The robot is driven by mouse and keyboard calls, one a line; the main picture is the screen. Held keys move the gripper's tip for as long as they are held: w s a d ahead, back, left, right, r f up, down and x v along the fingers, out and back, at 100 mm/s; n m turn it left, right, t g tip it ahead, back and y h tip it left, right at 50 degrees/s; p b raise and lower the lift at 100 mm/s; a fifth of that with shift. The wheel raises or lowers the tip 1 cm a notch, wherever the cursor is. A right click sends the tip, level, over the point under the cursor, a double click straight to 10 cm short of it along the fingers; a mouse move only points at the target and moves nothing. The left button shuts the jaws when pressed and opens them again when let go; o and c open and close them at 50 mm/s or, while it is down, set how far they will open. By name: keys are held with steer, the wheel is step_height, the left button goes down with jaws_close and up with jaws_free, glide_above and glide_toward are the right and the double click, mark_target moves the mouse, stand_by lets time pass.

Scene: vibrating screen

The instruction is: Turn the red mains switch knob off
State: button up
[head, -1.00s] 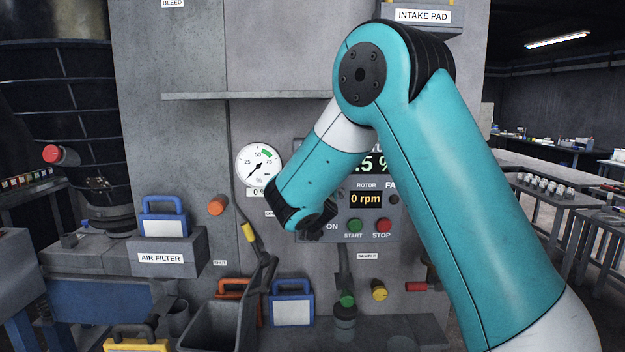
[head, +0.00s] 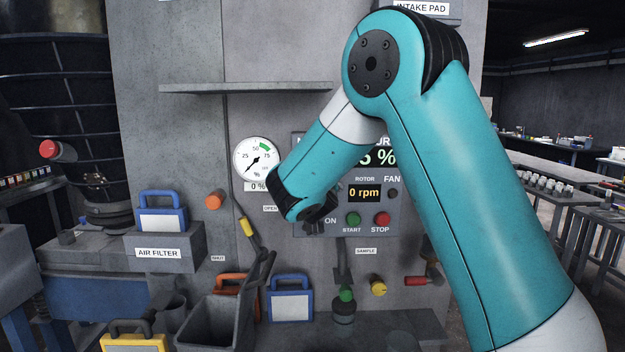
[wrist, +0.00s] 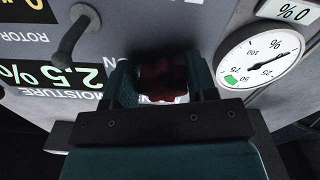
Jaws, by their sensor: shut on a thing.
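The dark red mains switch knob (wrist: 160,78) shows in the wrist view, in shadow on the grey panel. My gripper (wrist: 163,90) has one finger on each side of it and is shut on it. The knob's pointing direction is too dark to tell. In the head view the knob is hidden behind my dark wrist end (head: 318,213), which is against the left part of the control panel (head: 308,229), by the ON label.
A round gauge (head: 257,160) is left of my wrist. A green START button (head: 353,220) and red STOP button (head: 382,219) are close on the right. A ledge (head: 250,88) juts out above. A grey bin (head: 210,322) and a blue-framed filter (head: 290,298) are below.

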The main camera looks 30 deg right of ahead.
steer(key=n, duration=0.3)
steer(key=shift+a+n+b, duration=0.15)
steer(key=shift+n+b, duration=0.2)
steer(key=shift+n, duration=0.05)
steer(key=n, duration=0.3)
steer(key=shift+r+n, duration=0.1)
steer(key=shift+n, duration=0.2)
steer(key=n+p, duration=0.1)
steer(key=n, duration=0.4)
steer(key=shift+r, duration=0.15)
steer(key=shift+s+n+p, duration=0.1)
steer(key=shift+n+p, duration=0.5)
steer(key=shift+n, duration=0.6)
steer(key=shift+d+f, duration=0.2)
steer(key=o, duration=0.9)
steer(key=shift+r, duration=0.15)
